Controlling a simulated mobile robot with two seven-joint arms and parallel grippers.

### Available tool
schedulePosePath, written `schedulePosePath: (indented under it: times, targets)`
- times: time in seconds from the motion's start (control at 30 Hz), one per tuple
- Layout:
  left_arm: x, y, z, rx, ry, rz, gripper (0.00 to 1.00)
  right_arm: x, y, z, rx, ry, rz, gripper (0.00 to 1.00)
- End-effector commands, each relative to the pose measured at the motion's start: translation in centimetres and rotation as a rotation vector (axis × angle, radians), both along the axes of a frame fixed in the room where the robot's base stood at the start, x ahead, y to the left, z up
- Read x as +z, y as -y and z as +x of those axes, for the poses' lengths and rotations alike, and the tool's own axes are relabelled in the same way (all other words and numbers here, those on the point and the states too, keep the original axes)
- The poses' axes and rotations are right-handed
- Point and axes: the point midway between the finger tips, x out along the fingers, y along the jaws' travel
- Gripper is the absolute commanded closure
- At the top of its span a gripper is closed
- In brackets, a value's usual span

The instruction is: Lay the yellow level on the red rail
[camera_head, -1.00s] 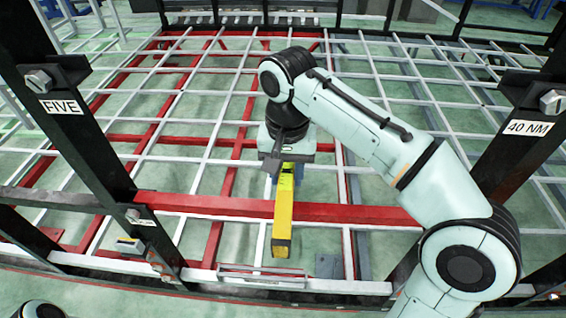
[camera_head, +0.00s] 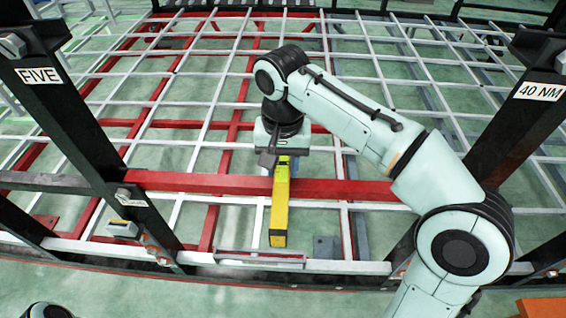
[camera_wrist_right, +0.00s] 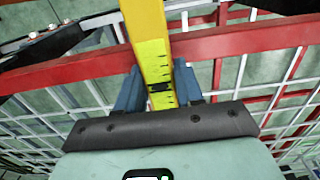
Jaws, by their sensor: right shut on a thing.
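The yellow level (camera_head: 279,205) is a long bar with black marks along one face. It points toward the camera and crosses the red rail (camera_head: 350,190) in the head view; I cannot tell whether they touch. My right gripper (camera_head: 282,160) is shut on the far end of the level. In the right wrist view, the blue fingers (camera_wrist_right: 158,90) stand on both sides of the level (camera_wrist_right: 150,45), with the red rail (camera_wrist_right: 230,40) running across behind it. My left gripper is not in view.
A black post labelled FIVE (camera_head: 65,115) stands at left and one labelled 40 NM (camera_head: 515,120) at right. A white and red lattice frame (camera_head: 205,100) spreads behind the rail. A pale front beam (camera_head: 330,267) lies nearer the camera. A small yellow-and-grey item (camera_head: 122,229) sits by the left post.

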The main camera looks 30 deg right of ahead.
Motion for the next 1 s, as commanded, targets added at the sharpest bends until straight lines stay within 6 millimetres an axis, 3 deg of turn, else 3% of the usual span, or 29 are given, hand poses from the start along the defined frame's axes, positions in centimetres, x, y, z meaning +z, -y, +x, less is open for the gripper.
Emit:
schedulePosePath:
  times: [0.77,0.8,0.87,1.0]
  targets:
    - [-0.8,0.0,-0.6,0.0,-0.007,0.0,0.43,-1.3,0.0,0.0,0.0,0.0,0.0,1.0]
    - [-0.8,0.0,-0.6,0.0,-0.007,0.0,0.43,-1.2,0.0,0.0,0.0,0.001,0.001,0.57]
    - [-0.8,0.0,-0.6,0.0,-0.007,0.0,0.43,-1.2,0.0,0.0,0.0,0.001,0.001,0.38]
    - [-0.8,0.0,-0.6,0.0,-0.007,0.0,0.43,-1.2,0.0,0.0,0.0,0.0,0.0,0.34]
